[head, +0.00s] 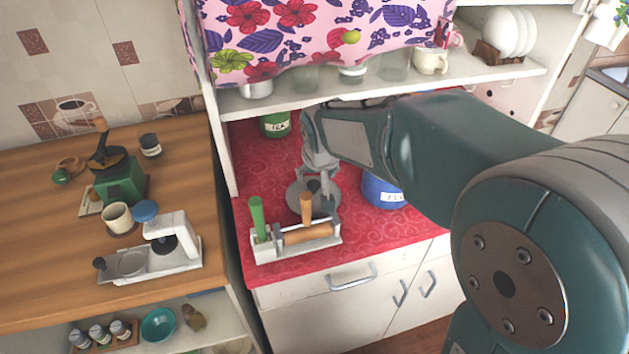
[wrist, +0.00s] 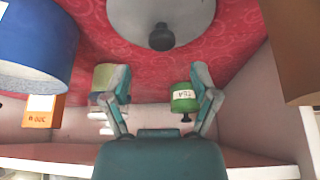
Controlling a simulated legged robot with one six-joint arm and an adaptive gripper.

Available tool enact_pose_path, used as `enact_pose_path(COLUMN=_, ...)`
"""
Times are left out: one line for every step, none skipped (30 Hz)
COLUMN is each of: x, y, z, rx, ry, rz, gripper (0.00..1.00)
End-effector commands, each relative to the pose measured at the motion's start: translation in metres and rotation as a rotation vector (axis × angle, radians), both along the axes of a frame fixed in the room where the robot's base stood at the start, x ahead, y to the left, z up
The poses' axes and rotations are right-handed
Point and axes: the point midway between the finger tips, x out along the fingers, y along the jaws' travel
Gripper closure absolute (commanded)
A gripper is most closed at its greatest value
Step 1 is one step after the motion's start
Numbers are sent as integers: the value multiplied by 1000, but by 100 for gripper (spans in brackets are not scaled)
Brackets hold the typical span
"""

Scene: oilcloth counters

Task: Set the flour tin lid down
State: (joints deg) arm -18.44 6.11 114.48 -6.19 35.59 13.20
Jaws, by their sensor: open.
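The flour tin lid (head: 297,198) is a round grey disc with a dark knob. It appears to lie flat on the red oilcloth, behind the tool holder. In the wrist view the lid (wrist: 190,14) is at the top, its knob beyond the fingertips. My gripper (head: 319,187) is over the lid in the head view. Its fingers (wrist: 161,72) are spread in the wrist view with nothing between them. A blue tin (head: 378,190), its label partly hidden, stands right of the lid; my arm covers its top. It shows at the left of the wrist view (wrist: 40,38).
A green tea tin (head: 275,124) stands at the back. A holder (head: 292,243) with green- and orange-handled tools stands at the front. A shelf (head: 390,88) with jars runs above the red counter. A wooden counter (head: 45,225) with a scale is left.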

Motion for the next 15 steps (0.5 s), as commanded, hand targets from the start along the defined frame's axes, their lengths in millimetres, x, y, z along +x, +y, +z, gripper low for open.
enact_pose_path(x=-4, y=0, z=12, rx=2, ry=-5, rz=0, gripper=23)
enact_pose_path(x=-6, y=-1, z=18, rx=2, ry=-6, rz=0, gripper=23)
enact_pose_path(x=-10, y=-2, z=25, rx=2, ry=-4, rz=0, gripper=23)
enact_pose_path(x=-12, y=-2, z=30, rx=2, ry=-5, rz=0, gripper=23)
enact_pose_path(x=-14, y=-2, z=34, rx=1, ry=-5, rz=1, gripper=23)
enact_pose_path(x=-16, y=-3, z=40, rx=0, ry=-4, rz=1, gripper=23)
enact_pose_path(x=-18, y=-3, z=43, rx=0, ry=-4, rz=1, gripper=23)
enact_pose_path(x=-20, y=-3, z=46, rx=0, ry=-3, rz=1, gripper=23)
enact_pose_path(x=-21, y=-3, z=49, rx=0, ry=-2, rz=1, gripper=23)
enact_pose_path(x=-22, y=-3, z=51, rx=0, ry=-2, rz=1, gripper=23)
enact_pose_path(x=-23, y=-4, z=53, rx=-1, ry=-1, rz=1, gripper=23)
enact_pose_path(x=-24, y=-4, z=54, rx=-1, ry=0, rz=1, gripper=23)
enact_pose_path(x=-24, y=-4, z=55, rx=-1, ry=0, rz=1, gripper=23)
enact_pose_path(x=-24, y=-4, z=55, rx=-1, ry=1, rz=1, gripper=23)
enact_pose_path(x=-25, y=-4, z=56, rx=-1, ry=1, rz=1, gripper=23)
